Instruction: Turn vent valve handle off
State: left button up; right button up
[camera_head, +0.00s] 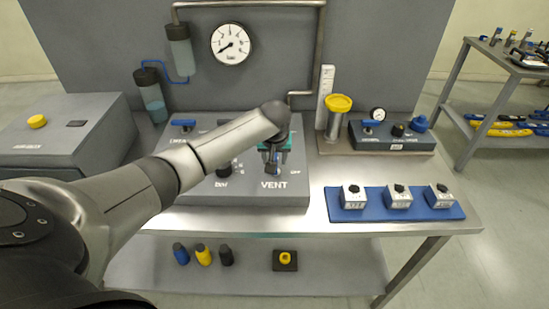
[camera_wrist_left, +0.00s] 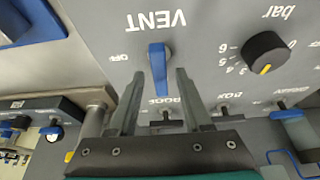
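The blue vent valve handle (camera_wrist_left: 158,66) sits on the grey panel beside the upside-down VENT label in the left wrist view. It points away from VENT toward a label partly covered by my fingers, and the OFF mark lies to its left there. My left gripper (camera_wrist_left: 160,78) is open, with one finger on each side of the handle and a visible gap on both sides. In the head view my left gripper (camera_head: 273,166) points down above VENT and largely hides the handle. My right gripper is not in view.
The black bar knob (camera_wrist_left: 266,55) sits right of the handle in the left wrist view. A second grey box (camera_head: 392,140) with a blue handle stands to the right. A blue mat (camera_head: 350,214) with white knob blocks lies at the table's front right.

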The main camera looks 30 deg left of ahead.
pick_arm(q)
grip_shut()
dwell(0.5)
